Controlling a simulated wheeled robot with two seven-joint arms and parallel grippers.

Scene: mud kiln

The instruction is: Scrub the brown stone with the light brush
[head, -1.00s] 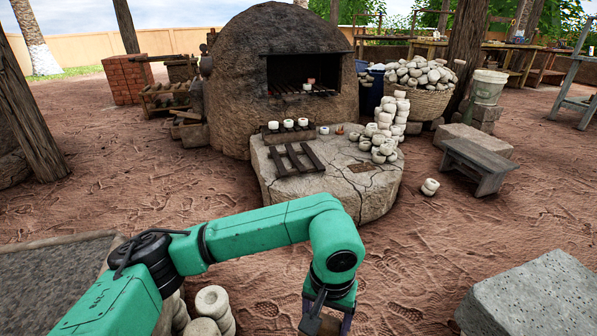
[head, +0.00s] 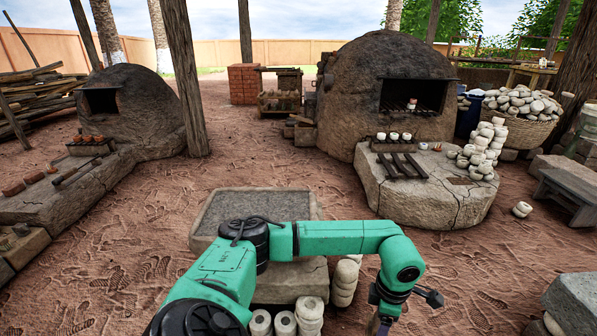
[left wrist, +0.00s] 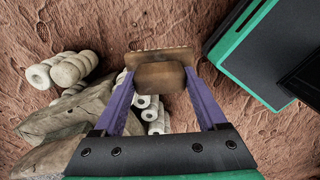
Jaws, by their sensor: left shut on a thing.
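My left gripper (left wrist: 158,82) is shut on a brown, wooden-looking brush (left wrist: 160,60), with a wide flat part beyond a smaller block between the purple fingers. In the head view my left gripper (head: 382,326) is at the bottom edge, mostly cut off, and the brush cannot be made out there. I cannot pick out the brown stone for certain. Small reddish-brown blocks (head: 34,178) lie on the low stone bench at the left. My right gripper is not in view.
A grey-topped stone slab (head: 225,208) stands before me, with pale ring-shaped pieces (head: 311,310) beside it. A small kiln (head: 135,110) is at left, a large kiln (head: 345,95) at right. A round cracked stone platform (head: 440,200) fronts the large one. Open dirt lies between.

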